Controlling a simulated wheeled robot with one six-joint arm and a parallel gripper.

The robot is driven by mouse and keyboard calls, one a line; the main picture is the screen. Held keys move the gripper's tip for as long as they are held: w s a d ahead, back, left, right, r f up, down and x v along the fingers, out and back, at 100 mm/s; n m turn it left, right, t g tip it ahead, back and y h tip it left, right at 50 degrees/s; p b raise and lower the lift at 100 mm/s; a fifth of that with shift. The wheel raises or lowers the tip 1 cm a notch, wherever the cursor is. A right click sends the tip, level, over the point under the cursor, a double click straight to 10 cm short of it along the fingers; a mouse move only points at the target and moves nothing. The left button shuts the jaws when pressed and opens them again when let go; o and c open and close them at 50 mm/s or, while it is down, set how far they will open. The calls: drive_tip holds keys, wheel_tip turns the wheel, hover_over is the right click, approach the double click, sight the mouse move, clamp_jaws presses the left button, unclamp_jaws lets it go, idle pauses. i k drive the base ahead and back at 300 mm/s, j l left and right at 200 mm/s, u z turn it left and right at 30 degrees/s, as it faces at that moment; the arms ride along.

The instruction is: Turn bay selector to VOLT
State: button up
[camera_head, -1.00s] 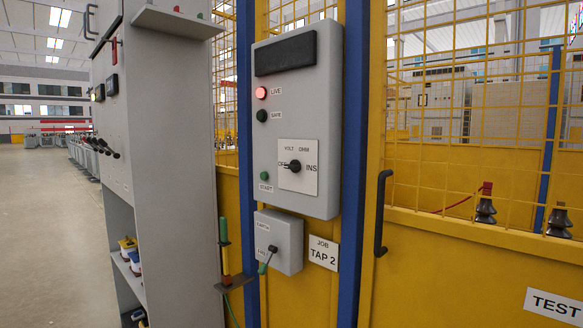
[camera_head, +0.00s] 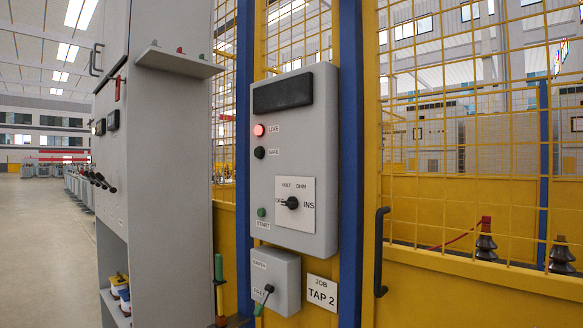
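The bay selector (camera_head: 290,203) is a black knob on a white plate (camera_head: 308,217) on the grey control box (camera_head: 320,150). The plate reads VOLT and OHM at the top, INS at the right and a partly covered word, likely OFF, at the left. The knob's pointer lies toward the left label. The red LIVE lamp (camera_head: 259,130) is lit; the SAFE lamp (camera_head: 259,153) is dark. A green START button (camera_head: 261,212) is at the lower left. My gripper is not in view.
Below is a smaller grey box (camera_head: 278,277) with a lever (camera_head: 265,296), labelled EARTH at the top. A sign (camera_head: 322,292) reads JOB TAP 2. A grey cabinet (camera_head: 165,170) with a protruding shelf (camera_head: 178,62) stands at left. A black door handle (camera_head: 381,250) is at right. Open floor lies far left.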

sight(293, 202)
drive_tip(key=i+j+z, duration=0.1)
drive_tip(key=i+j, duration=0.2)
drive_tip(key=i, duration=0.15)
drive_tip(key=i+j+z, duration=0.15)
drive_tip(key=i+j, duration=0.2)
drive_tip(key=i, duration=0.1)
